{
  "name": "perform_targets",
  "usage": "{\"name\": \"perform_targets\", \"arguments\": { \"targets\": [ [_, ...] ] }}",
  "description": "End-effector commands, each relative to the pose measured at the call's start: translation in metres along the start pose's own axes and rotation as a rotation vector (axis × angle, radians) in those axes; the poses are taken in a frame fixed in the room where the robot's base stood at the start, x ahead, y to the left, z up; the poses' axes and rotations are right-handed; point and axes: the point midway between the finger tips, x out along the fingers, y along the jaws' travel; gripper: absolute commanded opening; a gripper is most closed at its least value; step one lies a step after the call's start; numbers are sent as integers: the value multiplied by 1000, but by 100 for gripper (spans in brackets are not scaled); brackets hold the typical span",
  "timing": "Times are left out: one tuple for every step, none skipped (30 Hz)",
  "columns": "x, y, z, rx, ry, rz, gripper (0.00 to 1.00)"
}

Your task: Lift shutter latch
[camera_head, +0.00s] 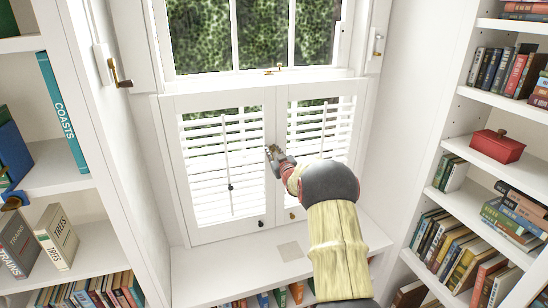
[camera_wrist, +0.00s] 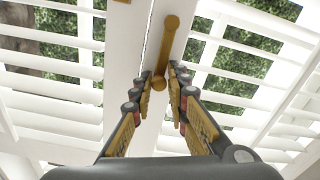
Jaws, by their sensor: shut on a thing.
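The white louvred shutters (camera_head: 183,171) fill the lower window as two panels that look closed against each other. The shutter latch (camera_wrist: 170,45) is a slim brass bar with rounded ends in the wrist view, lying on the white stile where the panels meet and slightly tilted. My gripper (camera_head: 272,152) is at that meeting stile, about mid-height, and hides most of the latch in the head view. In the wrist view my gripper (camera_wrist: 167,75) has its fingers on both sides of the latch's lower end and is shut on it.
A sill (camera_head: 215,272) lies below the shutters, mostly clear. Bookshelves flank the window, with a red box (camera_head: 496,146) on the right. A brass handle (camera_head: 120,80) sticks out at the left. Small knobs (camera_head: 262,223) sit low on the panels.

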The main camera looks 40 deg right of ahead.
Motion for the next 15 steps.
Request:
{"name": "perform_targets", "arguments": {
  "targets": [
    [-1, 0, 8, -31, -5, 6, 0],
    [-1, -1, 8, -52, -5, 6, 0],
    [-1, -2, 7, -78, -5, 7, 0],
    [-1, -3, 7, -98, -5, 7, 0],
    [-1, -4, 7, -117, -5, 7, 0],
    [-1, -6, 6, -141, -6, 7, 0],
    [-1, -7, 6, -159, -6, 7, 0],
    [-1, -7, 6, -174, -6, 7, 0],
    [-1, -8, 5, -194, -7, 7, 0],
    [-1, -9, 5, -205, -7, 7, 0],
    [-1, -10, 5, -217, -8, 7, 0],
    [-1, -10, 5, -228, -9, 7, 0],
    [-1, -11, 4, -234, -9, 7, 0],
    [-1, -11, 4, -239, -9, 7, 0],
    [-1, -11, 3, -244, -10, 6, 0]
  ]
}}
